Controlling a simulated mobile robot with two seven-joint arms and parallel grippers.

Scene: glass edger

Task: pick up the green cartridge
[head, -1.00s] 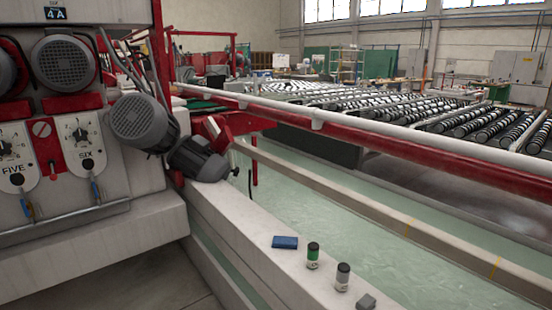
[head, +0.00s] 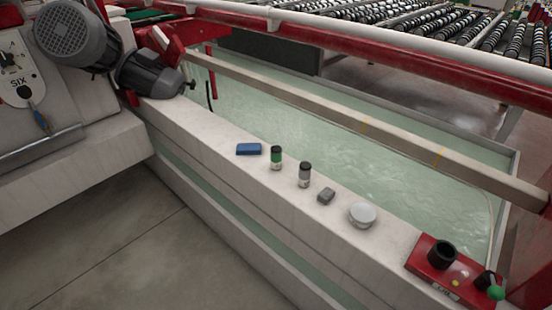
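The green cartridge (head: 276,158) stands upright on the pale ledge (head: 222,152) beside the water trough. It is a small cylinder with a dark top and a green band. A blue block (head: 249,149) lies just to its left. A similar grey cartridge (head: 304,175) with a dark top stands upright to its right. Neither of my grippers shows in the head view.
Further right along the ledge are a small grey block (head: 326,196), a round white-lidded tin (head: 362,215) and a red box (head: 447,269) with a black cup-like socket and a green-knobbed lever. Grey motors (head: 152,72) overhang the ledge's far left end. Bare floor (head: 140,240) lies in front.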

